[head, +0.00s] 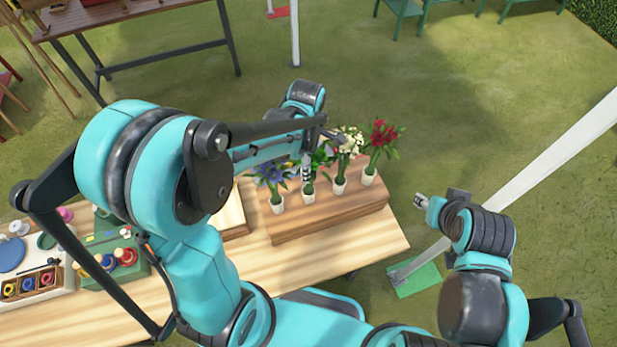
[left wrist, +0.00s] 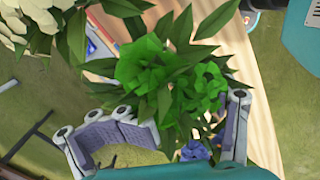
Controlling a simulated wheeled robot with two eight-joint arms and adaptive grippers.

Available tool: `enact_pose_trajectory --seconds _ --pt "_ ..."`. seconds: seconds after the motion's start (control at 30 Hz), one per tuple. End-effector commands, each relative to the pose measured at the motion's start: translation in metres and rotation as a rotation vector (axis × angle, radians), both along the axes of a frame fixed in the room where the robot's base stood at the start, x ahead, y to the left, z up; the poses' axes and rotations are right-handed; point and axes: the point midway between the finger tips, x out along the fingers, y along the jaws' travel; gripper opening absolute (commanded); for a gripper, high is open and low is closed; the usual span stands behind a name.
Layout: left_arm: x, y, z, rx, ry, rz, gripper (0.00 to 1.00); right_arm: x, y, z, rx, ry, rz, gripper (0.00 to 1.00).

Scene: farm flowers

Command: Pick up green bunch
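The green bunch (head: 320,160) stands upright in a white pot (head: 309,192) in the row on the wooden block, partly hidden by my left gripper (head: 321,150). In the left wrist view the green bunch (left wrist: 160,75) fills the middle. My left gripper (left wrist: 188,108) is open there, with one finger on each side of the lower leaves; I cannot tell whether they touch. The stem and pot are hidden in that view. My right gripper (head: 424,202) is to the right of the table, away from the flowers; its finger opening is unclear.
Blue flowers (head: 271,175) stand left of the green bunch, white flowers (head: 349,141) and red flowers (head: 383,134) right of it, close together. The wooden block (head: 330,212) rests on the table (head: 300,262). Trays of small coloured items (head: 30,284) lie at the left.

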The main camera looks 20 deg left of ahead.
Motion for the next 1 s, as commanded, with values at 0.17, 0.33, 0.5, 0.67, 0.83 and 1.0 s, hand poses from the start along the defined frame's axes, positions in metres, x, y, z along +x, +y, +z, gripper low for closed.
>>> enact_pose_trajectory --seconds 0.17,0.33,0.5,0.67,0.83,1.0 --pt "0.005 -0.003 -0.028 0.0 -0.001 0.0 0.69 0.0 0.0 -0.002 0.0 0.0 0.0 0.4" --pt "0.004 -0.003 -0.039 -0.001 -0.001 0.0 0.69 0.0 0.0 -0.002 0.0 0.0 0.0 0.4" --pt "0.004 -0.003 -0.039 -0.001 -0.001 0.0 0.69 0.0 0.0 -0.002 0.0 0.0 0.0 0.4" --pt "0.004 -0.003 -0.039 -0.001 -0.001 0.0 0.35 0.0 0.0 -0.002 0.0 0.0 0.0 0.4" --pt "0.004 -0.003 -0.039 -0.001 -0.001 0.0 0.05 0.0 0.0 -0.002 0.0 0.0 0.0 0.4" --pt "0.004 -0.003 -0.039 -0.001 -0.002 0.0 0.0 0.0 0.0 -0.002 0.0 0.0 0.0 0.4"
